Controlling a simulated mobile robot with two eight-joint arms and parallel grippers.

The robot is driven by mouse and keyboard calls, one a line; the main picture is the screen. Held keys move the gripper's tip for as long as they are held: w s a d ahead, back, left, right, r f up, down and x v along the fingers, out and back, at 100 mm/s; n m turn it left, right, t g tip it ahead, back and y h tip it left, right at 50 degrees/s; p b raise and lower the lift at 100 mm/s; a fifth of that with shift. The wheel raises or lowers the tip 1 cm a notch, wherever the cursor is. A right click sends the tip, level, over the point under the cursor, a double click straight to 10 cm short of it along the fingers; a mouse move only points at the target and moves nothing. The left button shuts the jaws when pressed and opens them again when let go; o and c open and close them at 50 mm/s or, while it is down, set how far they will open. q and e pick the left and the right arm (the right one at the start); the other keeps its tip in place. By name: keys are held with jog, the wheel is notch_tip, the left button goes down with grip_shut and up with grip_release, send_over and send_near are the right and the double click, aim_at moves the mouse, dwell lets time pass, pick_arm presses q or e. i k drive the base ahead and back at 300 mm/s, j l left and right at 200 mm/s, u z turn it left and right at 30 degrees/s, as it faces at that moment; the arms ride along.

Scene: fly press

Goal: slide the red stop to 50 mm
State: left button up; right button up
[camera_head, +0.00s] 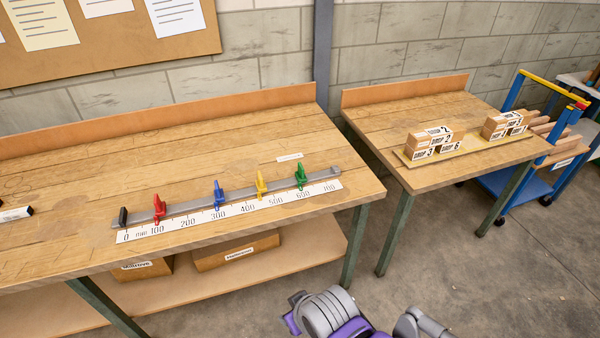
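The red stop (159,208) stands upright on a grey rail (240,194) on the left wooden workbench. It sits close to the 100 mark of the white scale (229,213) along the rail's front edge. Blue (218,194), yellow (261,185) and green (300,176) stops stand farther right on the same rail. A black end piece (123,216) is at the rail's left end, by the 0 mark. Parts of my own arms show at the bottom, right of centre, well away from the rail. Neither gripper's fingers can be made out.
A second bench (452,108) at the right bears a tray (470,147) with labelled wooden blocks. A blue trolley (525,185) stands beyond it. Labelled boxes (236,251) sit on the lower shelf. Floor (440,280) is clear before the right bench.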

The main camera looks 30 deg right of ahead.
aim_at(160, 206)
jog(key=i+l+u, duration=0.15)
jog(key=i+u, duration=0.15)
jog(key=i, duration=0.15)
jog(key=i+l+u, duration=0.35)
jog(key=i+j, duration=0.1)
